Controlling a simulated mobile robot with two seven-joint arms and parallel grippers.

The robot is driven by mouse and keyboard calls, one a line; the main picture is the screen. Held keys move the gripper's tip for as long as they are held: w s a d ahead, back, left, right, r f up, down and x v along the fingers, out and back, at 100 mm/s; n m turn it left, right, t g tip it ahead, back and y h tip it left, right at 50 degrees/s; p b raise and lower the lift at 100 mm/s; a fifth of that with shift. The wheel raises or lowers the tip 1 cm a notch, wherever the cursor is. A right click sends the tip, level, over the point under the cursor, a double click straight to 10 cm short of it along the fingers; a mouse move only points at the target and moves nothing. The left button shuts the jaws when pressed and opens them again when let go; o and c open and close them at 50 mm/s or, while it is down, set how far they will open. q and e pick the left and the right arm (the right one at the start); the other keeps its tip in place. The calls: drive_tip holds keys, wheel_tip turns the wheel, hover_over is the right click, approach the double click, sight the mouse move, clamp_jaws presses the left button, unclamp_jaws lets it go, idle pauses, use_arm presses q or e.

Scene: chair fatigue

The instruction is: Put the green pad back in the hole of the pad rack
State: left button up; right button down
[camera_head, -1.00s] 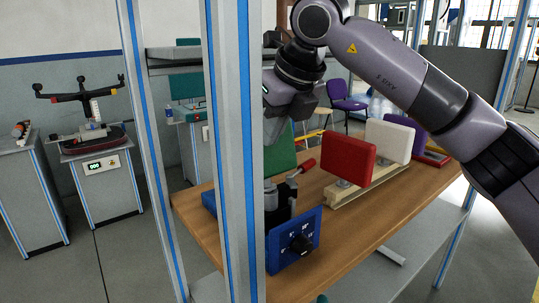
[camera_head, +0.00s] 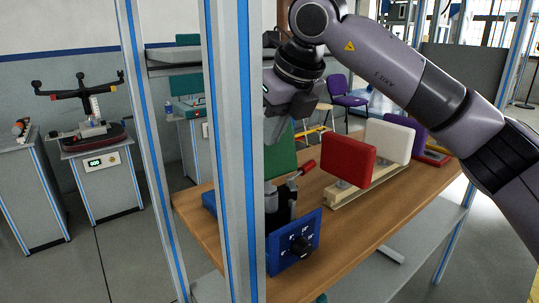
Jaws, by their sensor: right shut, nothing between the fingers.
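The green pad (camera_head: 281,155) stands upright at the left part of the wooden table, behind a blue clamp fixture. The frame post hides its left part. My right gripper (camera_head: 274,130) is just above the pad, at its upper edge in the picture; its fingers are shut and empty, partly behind the post. I cannot tell whether they touch the pad. The pad rack (camera_head: 372,186) is a pale wooden base on the table, holding a red pad (camera_head: 348,161) and a white pad (camera_head: 388,140). Its hole is not visible. My left gripper is not in view.
The blue fixture (camera_head: 312,232) with a black knob and a red-handled lever (camera_head: 306,167) stands at the table's left. The metal post (camera_head: 232,150) rises in front. A purple pad (camera_head: 408,125) stands behind the white one. The right front tabletop (camera_head: 385,215) is clear.

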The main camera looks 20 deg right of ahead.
sight(269, 164)
drive_tip(key=r, duration=0.1)
drive_tip(key=w+r+p, duration=0.1)
drive_tip(key=shift+w+a+r, duration=0.15)
drive_tip(key=shift+a+r, duration=0.05)
drive_tip(key=shift+r, duration=0.15)
idle(0.4)
drive_tip(key=r+p, duration=0.3)
drive_tip(key=r, duration=0.1)
drive_tip(key=shift+s+p, duration=0.2)
drive_tip(key=shift+p, duration=0.2)
drive_tip(key=shift+f, duration=0.1)
drive_tip(key=c, duration=1.4)
unclamp_jaws()
